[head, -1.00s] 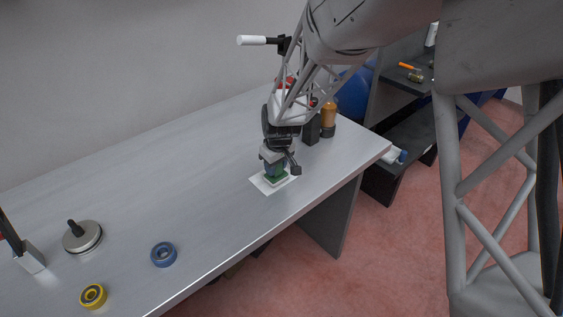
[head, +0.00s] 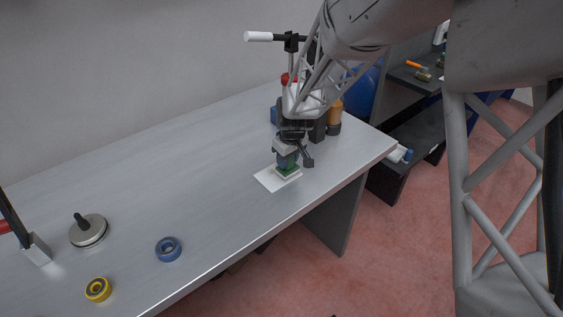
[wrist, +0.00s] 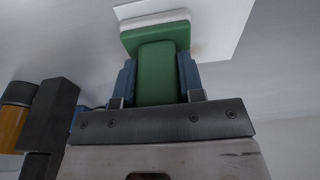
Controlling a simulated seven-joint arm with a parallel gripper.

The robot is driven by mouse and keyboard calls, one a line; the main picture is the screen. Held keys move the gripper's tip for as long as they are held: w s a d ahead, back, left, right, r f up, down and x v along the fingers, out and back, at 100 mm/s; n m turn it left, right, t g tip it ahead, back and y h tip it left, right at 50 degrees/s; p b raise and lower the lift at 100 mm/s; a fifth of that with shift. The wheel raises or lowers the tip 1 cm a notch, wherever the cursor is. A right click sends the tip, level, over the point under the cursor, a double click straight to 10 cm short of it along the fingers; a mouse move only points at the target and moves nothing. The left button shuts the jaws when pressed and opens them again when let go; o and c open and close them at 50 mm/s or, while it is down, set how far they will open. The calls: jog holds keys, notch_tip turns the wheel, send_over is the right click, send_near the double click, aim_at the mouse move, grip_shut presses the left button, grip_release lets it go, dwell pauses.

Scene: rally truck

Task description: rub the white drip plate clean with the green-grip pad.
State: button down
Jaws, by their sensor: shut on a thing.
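The white drip plate (head: 268,181) lies flat on the grey bench top, near its front edge towards the right end. It also shows at the top of the wrist view (wrist: 224,22). The green-grip pad (head: 288,171) has a green handle and body with a white underside. In the wrist view the pad (wrist: 158,72) sits between blue fingers, over the left part of the plate. My gripper (head: 287,160) is shut on the green handle from above. The pad is at the plate's right part in the head view and appears to rest on it.
A dark block (head: 317,130) and an amber bottle (head: 334,118) stand just behind my gripper. A blue ring (head: 168,249), a yellow ring (head: 98,290) and a round metal lidded piece (head: 88,231) lie at the left. The bench middle is clear.

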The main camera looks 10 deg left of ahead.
jog(key=shift+w+d, duration=1.1)
jog(key=shift+d, duration=0.1)
notch_tip(320, 180, up, 8)
jog(key=shift+r, duration=0.2)
jog(key=shift+s+a, duration=0.1)
jog(key=w+a, duration=0.3)
jog(key=shift+f, duration=0.15)
jog(key=shift+f, duration=0.1)
